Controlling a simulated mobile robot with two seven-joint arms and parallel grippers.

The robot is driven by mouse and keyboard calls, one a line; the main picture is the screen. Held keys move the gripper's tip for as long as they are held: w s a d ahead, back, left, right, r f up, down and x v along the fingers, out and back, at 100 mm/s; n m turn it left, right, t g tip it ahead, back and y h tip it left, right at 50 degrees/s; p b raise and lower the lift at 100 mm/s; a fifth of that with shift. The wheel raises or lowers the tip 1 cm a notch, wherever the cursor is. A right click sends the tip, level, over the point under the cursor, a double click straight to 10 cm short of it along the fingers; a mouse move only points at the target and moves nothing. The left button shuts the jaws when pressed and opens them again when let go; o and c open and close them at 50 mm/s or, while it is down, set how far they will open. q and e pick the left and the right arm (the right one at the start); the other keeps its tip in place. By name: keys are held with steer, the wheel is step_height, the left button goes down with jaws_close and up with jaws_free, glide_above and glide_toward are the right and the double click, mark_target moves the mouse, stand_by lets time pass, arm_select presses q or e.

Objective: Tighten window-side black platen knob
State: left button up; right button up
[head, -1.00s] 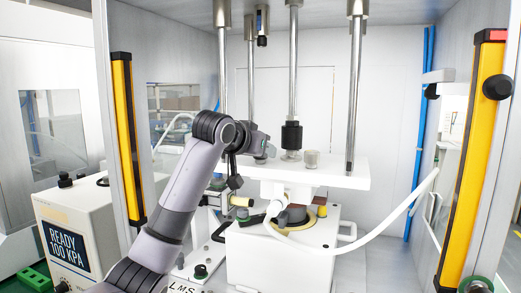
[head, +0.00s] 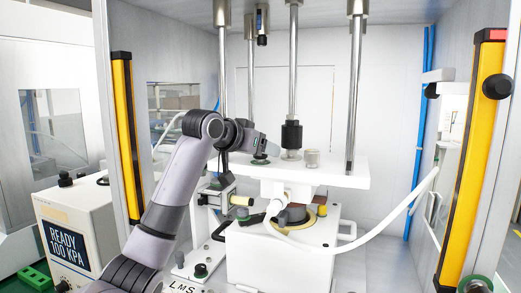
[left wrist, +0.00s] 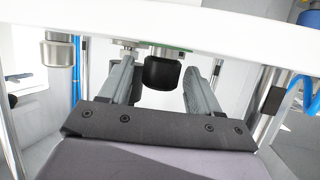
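The white platen (head: 335,172) spans the middle of the press, and its face fills the top of the left wrist view (left wrist: 200,18). A black knob (left wrist: 162,72) sits on the platen by a green ring. In the head view its spot, at the platen's left end, is mostly hidden by my arm. My left gripper (head: 262,148) is at that end. Its fingers (left wrist: 160,78) are open in the wrist view, one either side of the black knob, with gaps showing on both sides. A silver knob (left wrist: 57,50) shows apart; another view of it is in the head picture (head: 312,158). My right gripper is out of view.
Steel columns (head: 355,95) pass near the platen, with a black collar (head: 291,135) on the central rod. A white hose (head: 395,212) curves to the right. Yellow light-curtain posts (head: 122,140) flank the opening. A READY display box (head: 62,245) stands left.

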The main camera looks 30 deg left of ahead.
arm_select(q)
steer(key=shift+s, duration=0.1)
steer(key=shift+s+r, duration=0.1)
steer(key=shift+s, duration=0.2)
steer(key=b+v, duration=0.1)
steer(key=v, duration=0.5)
steer(key=shift+b, duration=0.4)
steer(key=shift+s+r, duration=0.1)
steer(key=shift+r, duration=0.05)
